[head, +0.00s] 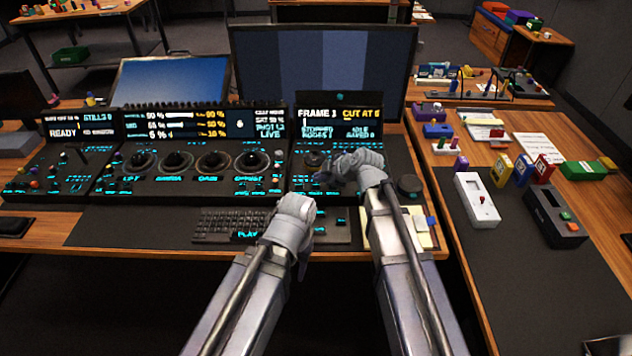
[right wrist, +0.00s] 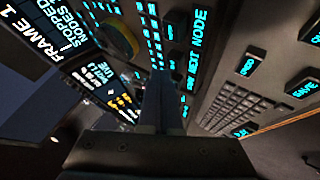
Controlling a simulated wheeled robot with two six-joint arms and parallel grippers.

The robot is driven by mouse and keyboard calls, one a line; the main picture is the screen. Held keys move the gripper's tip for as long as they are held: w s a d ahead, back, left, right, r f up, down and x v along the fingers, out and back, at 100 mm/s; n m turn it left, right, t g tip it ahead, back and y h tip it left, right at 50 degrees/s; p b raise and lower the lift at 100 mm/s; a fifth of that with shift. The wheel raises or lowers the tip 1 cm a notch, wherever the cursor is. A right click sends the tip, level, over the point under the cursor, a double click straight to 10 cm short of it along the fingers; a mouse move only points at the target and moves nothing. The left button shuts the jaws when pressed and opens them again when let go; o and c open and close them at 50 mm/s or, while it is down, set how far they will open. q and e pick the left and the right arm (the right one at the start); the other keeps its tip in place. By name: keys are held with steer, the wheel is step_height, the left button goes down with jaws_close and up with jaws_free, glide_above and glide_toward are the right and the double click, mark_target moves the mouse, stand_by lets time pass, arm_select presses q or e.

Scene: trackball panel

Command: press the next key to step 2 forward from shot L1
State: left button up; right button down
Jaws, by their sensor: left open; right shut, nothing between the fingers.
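The trackball panel (head: 311,190) stands right of centre in the head view, with its display (head: 340,117) reading FRAME 1 and CUT AT, then a digit that is hard to read. In the right wrist view the display (right wrist: 30,35) shows FRAME 1 and STOPPED. A lit NEXT NODE label (right wrist: 194,52) runs along the panel beside dark keys; I cannot tell which key is the next key. My right gripper (head: 345,170) is shut and empty over the panel, its fingertips (right wrist: 163,85) near the keys; contact is unclear.
A row of knobs (head: 210,161) fills the console to the left, with a keyboard (head: 225,224) in front. Sticky notes (head: 425,230) lie right of my right arm. The side table at right holds a white box (head: 477,199) and a black box (head: 554,216).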

mark_target(319, 186)
steer(key=shift+r, duration=0.25)
step_height(319, 186, up, 5)
steer(key=p, duration=0.5)
stand_by(0.3)
stand_by(0.5)
steer(key=s+d+m+g+h+p, duration=0.2)
steer(key=s+m, duration=0.4)
steer(key=s, duration=0.7)
steer(key=s+d+f+m+g+h+p, duration=0.1)
steer(key=s+d+m+g+h+p, duration=0.2)
steer(key=s, duration=1)
steer(key=m+g+h, duration=0.2)
steer(key=m, duration=0.2)
steer(key=shift+f+m+h, duration=0.3)
